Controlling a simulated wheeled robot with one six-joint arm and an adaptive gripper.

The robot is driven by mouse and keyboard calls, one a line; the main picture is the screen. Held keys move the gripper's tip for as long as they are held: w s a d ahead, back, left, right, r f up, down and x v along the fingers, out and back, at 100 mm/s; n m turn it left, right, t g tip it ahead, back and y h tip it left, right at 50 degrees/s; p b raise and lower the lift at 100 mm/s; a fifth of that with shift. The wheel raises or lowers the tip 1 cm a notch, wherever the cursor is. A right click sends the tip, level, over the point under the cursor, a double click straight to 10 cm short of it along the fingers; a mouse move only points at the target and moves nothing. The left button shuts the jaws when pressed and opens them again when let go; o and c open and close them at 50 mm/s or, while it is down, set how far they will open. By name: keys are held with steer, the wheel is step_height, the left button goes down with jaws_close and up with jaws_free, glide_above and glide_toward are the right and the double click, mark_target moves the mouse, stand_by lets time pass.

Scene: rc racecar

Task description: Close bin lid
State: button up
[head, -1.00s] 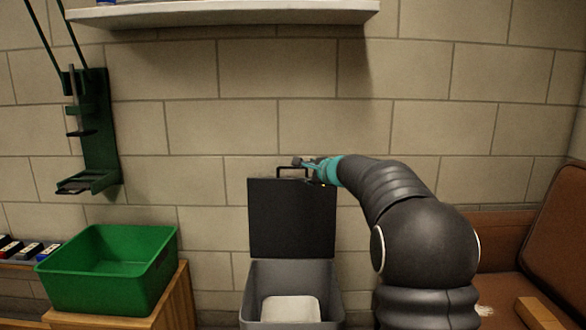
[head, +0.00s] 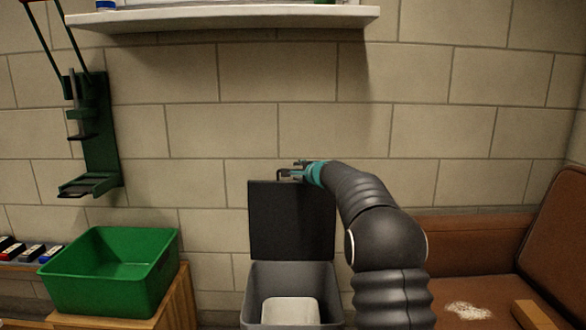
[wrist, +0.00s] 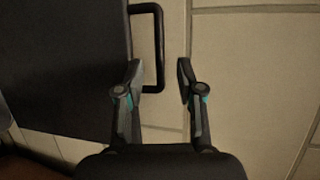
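The grey bin (head: 253,300) stands open against the wall with a white item (head: 291,310) inside. Its dark lid (head: 291,222) stands upright at the back, with a black handle (head: 279,175) on its top edge. My gripper (head: 294,168) is at the top of the lid, by the handle. In the wrist view my gripper (wrist: 160,70) is open, fingers apart. The handle's outer bar (wrist: 160,45) appears between the fingers, touching neither clearly. The lid (wrist: 70,65) fills the left of that view. In the head view, the fingers partly hide the handle's right side.
A green tub (head: 112,270) sits on a wooden stand (head: 178,300) left of the bin. A white shelf (head: 225,18) is on the wall above. A brown seat (head: 475,265) is at the right. The block wall (head: 291,130) is close behind the lid.

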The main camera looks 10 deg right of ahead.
steer(key=shift+p+x, duration=1.25)
steer(key=shift+x, duration=1.55)
jaws_close()
